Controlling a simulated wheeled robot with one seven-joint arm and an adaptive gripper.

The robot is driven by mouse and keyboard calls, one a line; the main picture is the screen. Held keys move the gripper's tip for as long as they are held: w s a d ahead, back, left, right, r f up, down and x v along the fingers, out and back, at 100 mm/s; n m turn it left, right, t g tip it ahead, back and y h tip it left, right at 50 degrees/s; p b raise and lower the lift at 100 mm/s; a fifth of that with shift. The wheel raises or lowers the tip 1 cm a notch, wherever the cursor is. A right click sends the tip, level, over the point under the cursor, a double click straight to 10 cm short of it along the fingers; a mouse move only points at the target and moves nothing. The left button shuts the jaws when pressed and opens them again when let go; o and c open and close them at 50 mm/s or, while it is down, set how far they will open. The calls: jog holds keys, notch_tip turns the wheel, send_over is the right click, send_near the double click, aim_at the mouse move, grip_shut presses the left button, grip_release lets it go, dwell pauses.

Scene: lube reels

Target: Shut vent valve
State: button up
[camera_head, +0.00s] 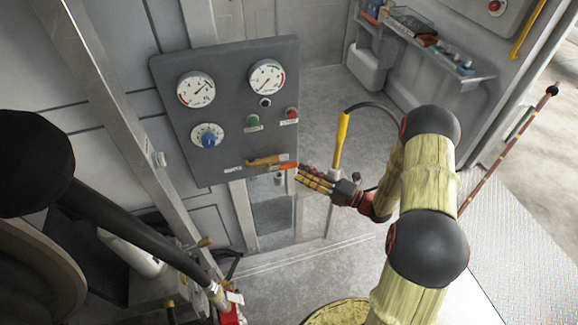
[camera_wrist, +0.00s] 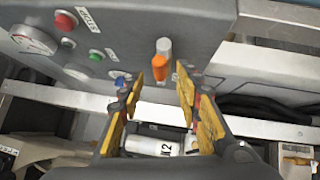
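The vent valve (camera_head: 263,160) is a brass-coloured body low on the grey panel, with an orange handle (camera_head: 288,166) pointing right. A small label sits to its left. In the wrist view, the orange handle (camera_wrist: 160,68) shows nearly end-on, with a pale section above it. My gripper (camera_head: 303,177) is just right of and slightly below the handle's end. In the wrist view, my gripper (camera_wrist: 160,90) has its yellow-padded fingers spread, one on each side of the handle in the picture. Nothing is held between them. I cannot tell whether a finger touches the handle.
The panel (camera_head: 225,105) also carries two gauges, a blue knob (camera_head: 208,141), a green button (camera_head: 253,121) and a red button (camera_head: 291,113). A yellow-handled tool (camera_head: 340,140) stands behind my gripper. A shelf (camera_head: 425,50) with items is at the upper right.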

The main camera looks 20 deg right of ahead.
aim_at(289, 166)
jog(key=shift+b+x, duration=0.65)
jog(key=shift+x, duration=2.5)
jog(key=shift+c, duration=1.1)
grip_shut()
